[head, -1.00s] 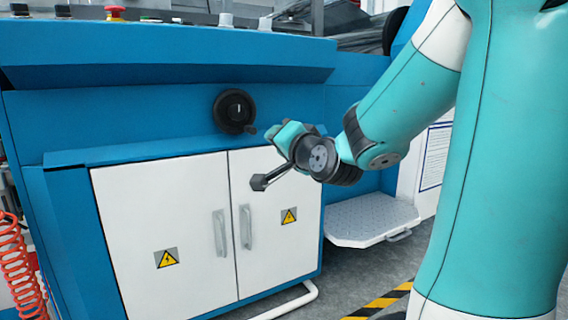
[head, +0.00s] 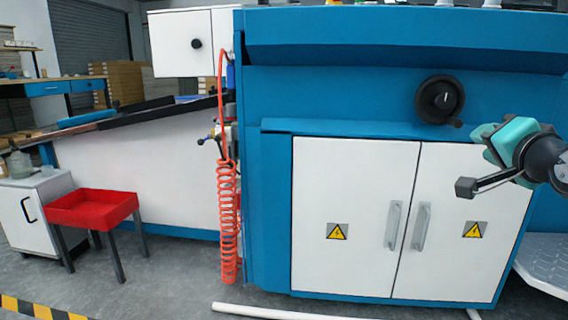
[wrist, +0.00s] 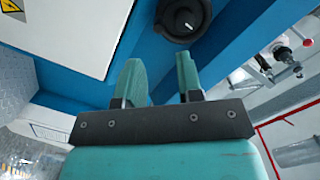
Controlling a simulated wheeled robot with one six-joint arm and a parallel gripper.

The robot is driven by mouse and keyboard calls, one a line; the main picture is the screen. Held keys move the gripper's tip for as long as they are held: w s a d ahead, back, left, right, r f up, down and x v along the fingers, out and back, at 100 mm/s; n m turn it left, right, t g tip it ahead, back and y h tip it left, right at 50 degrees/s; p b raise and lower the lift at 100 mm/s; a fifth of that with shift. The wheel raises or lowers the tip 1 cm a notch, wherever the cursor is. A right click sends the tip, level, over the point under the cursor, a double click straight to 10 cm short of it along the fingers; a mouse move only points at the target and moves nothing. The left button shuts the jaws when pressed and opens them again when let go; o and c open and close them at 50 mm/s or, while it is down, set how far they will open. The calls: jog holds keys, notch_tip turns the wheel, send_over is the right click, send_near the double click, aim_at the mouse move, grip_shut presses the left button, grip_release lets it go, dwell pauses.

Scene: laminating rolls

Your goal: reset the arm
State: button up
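My gripper shows at the right edge of the head view, with its teal end (head: 492,143) in front of the blue machine, just below and right of a black handwheel (head: 440,99). In the wrist view my gripper (wrist: 162,82) has its two teal fingers apart, with nothing between them. The handwheel (wrist: 183,18) shows beyond the fingertips, and the gripper is apart from it. Most of my arm is outside the head view.
The blue machine (head: 340,95) has white double doors (head: 350,190) with grey handles. A red coiled hose (head: 229,215) hangs at its left side. A red tray table (head: 92,208) and a white cabinet (head: 35,205) stand at the left. A white floor pipe (head: 290,311) runs in front.

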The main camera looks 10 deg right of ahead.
jog(key=a+r+n+g+y+p, duration=0.2)
jog(key=a+n+g+y+p, duration=0.3)
jog(key=a, duration=0.6)
jog(key=s+a+r+n+g+y+p, duration=0.3)
jog(key=s+a+n+g+p, duration=0.95)
jog(key=s+a, duration=0.45)
notch_tip(320, 180, up, 37)
jog(key=s+d+n+p, duration=0.1)
jog(key=p, duration=3.6)
jog(key=shift+s+d+n+t, duration=0.3)
jog(key=shift+n+t, duration=0.05)
jog(key=shift+d, duration=0.1)
